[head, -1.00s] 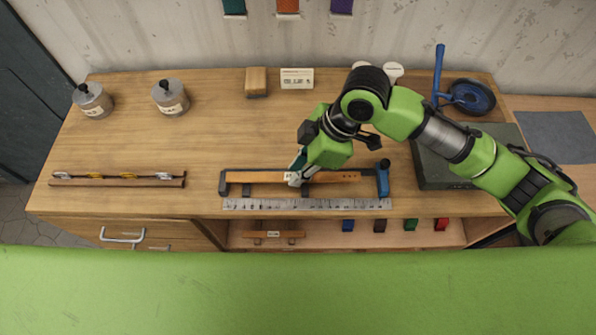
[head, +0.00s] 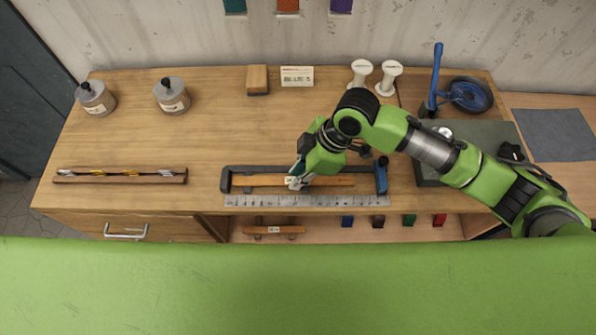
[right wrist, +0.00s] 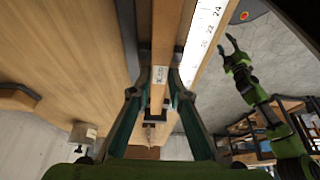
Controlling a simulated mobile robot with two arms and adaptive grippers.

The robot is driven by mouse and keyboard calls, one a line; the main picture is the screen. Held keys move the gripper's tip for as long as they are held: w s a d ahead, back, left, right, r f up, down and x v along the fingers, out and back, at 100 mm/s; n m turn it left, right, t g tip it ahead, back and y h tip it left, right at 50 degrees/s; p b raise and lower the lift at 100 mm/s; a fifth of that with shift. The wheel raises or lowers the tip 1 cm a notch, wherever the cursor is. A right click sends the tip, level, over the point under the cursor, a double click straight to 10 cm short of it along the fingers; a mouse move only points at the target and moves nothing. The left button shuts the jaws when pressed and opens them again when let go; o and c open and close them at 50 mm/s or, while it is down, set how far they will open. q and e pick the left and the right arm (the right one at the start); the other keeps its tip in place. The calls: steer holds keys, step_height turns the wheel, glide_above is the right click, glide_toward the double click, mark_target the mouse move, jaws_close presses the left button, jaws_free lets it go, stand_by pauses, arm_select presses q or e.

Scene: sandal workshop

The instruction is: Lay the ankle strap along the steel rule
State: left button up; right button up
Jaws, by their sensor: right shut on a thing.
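The ankle strap (head: 335,181) is a long tan-orange strip with a small white label. It lies lengthwise along the back side of the steel rule (head: 310,201), roughly parallel to it, with a narrow gap seen from above. My right gripper (head: 297,182) is shut on the strap near its middle, at the label. In the right wrist view the strap (right wrist: 166,30) runs between the fingers beside the white numbered rule (right wrist: 204,30). Whether the strap touches the bench is unclear. My left gripper (right wrist: 235,52) shows only in the right wrist view, open, off the bench.
A dark clamp-like frame with a blue end (head: 382,177) stands around the strap. A rack with small bright pieces (head: 120,176) lies left, with two jars (head: 95,97) behind it. A similar strap (head: 274,229) is on the shelf below. The bench's middle left is clear.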

steer(key=o, duration=0.9)
steer(key=shift+c, duration=0.2)
steer(key=b+v, duration=0.1)
steer(key=v, duration=1.2)
steer(key=shift+b, duration=0.4)
steer(key=shift+a, duration=0.15)
